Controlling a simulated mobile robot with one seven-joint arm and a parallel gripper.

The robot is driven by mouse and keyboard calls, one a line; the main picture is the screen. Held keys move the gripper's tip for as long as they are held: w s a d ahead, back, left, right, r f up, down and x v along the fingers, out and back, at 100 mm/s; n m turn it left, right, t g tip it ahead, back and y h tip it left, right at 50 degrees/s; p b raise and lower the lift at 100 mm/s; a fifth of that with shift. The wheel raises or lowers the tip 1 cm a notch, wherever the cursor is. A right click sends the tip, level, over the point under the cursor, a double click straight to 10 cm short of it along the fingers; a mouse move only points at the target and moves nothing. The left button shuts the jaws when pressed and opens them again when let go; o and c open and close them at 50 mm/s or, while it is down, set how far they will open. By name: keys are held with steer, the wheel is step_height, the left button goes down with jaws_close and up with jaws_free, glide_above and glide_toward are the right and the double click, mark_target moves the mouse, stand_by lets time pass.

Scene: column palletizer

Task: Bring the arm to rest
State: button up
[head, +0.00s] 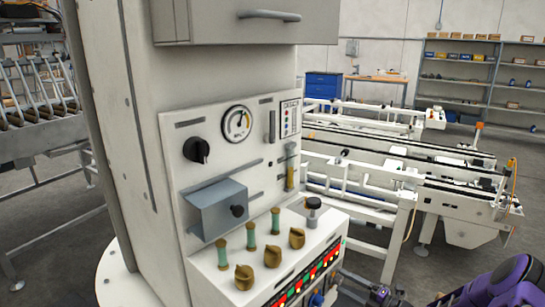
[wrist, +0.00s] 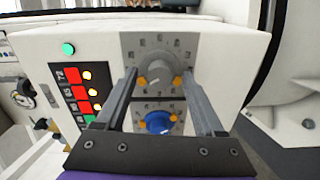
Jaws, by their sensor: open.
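My gripper (wrist: 164,78) is open in the wrist view, with its two dark fingers spread and nothing held between them. Between the fingers show a grey knob (wrist: 156,73) on a marked dial plate and, below it, a blue knob (wrist: 158,121). Whether the fingers touch the panel is hard to tell. In the head view my purple arm (head: 512,285) shows at the lower right corner, beside the console. A blue knob (head: 317,299) also shows at the bottom edge there.
The control console (head: 268,262) has brass knobs, green-tipped levers and lit red buttons. A gauge (head: 237,123), a black rotary knob (head: 196,149) and a grey box (head: 216,210) are on the column. A white conveyor (head: 400,170) stands behind; shelves (head: 470,75) line the back.

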steer(key=shift+w+a+n, duration=0.3)
steer(key=n, duration=0.7)
steer(key=shift+s+n, duration=0.1)
steer(key=shift+n, duration=0.2)
steer(key=n, duration=0.4)
steer(key=shift+t, duration=0.3)
steer(key=n, duration=0.5)
steer(key=shift+p, duration=0.35)
